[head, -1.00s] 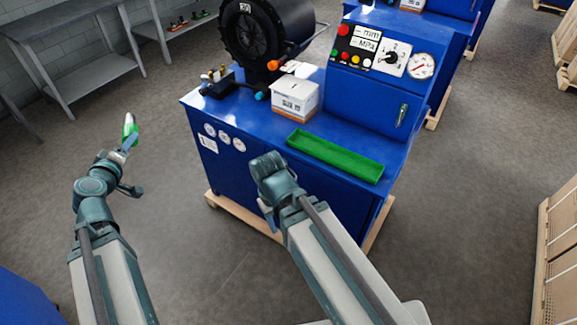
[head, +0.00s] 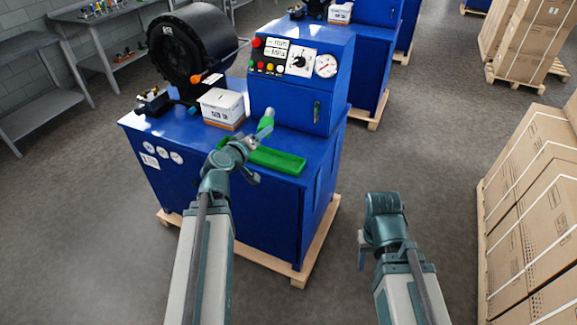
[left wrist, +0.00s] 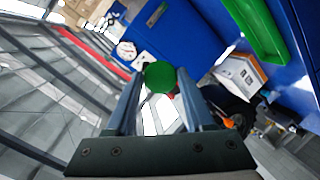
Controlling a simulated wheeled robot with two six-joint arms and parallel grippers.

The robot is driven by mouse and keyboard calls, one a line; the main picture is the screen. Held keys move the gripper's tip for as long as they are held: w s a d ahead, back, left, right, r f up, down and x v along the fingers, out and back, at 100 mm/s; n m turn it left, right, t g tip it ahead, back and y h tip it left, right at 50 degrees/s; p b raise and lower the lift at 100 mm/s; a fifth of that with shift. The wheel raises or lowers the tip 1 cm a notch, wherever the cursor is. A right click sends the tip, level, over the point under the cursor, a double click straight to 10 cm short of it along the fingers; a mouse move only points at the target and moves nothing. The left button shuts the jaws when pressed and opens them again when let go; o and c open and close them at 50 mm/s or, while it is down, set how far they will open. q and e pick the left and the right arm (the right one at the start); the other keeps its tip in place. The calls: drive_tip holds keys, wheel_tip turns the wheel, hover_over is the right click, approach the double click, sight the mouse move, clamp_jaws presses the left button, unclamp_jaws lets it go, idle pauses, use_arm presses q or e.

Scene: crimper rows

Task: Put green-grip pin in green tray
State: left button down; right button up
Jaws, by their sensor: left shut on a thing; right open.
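The green-grip pin (head: 265,121) shows in the head view with its green grip low and a pale metal part above. My left gripper (head: 255,141) is shut on it and holds it up, in line with the green tray. The pin's round green end also shows between the fingers in the left wrist view (left wrist: 159,77). The green tray (head: 290,163) lies along the front edge of the blue machine's top; my left arm covers part of its left end. My right gripper (head: 366,250) is open and empty, out over the floor right of the machine; its fingers are partly hidden.
The blue machine (head: 225,205) stands on a wooden pallet. A white box (head: 222,106) sits behind the tray's left end, and the control cabinet (head: 290,103) rises behind the tray. Strapped cartons (head: 535,215) stand at the right. The grey floor between is clear.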

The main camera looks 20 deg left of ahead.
use_arm(q)
drive_tip(key=s+a+f+b, duration=0.3)
drive_tip(key=a+f+b, duration=0.5)
drive_tip(key=a, duration=0.2)
drive_tip(key=s+a+f+b, duration=0.3)
drive_tip(key=a+f+b, duration=0.5)
drive_tip(key=a, duration=0.1)
drive_tip(key=w+d+f+b, duration=0.2)
drive_tip(key=w+d, duration=0.2)
drive_tip(key=w, duration=0.2)
drive_tip(key=w+d+f+b, duration=0.2)
drive_tip(key=w+d+f, duration=0.1)
drive_tip(key=w+d, duration=0.2)
drive_tip(key=shift+w+b, duration=0.3)
drive_tip(key=shift+w, duration=0.85)
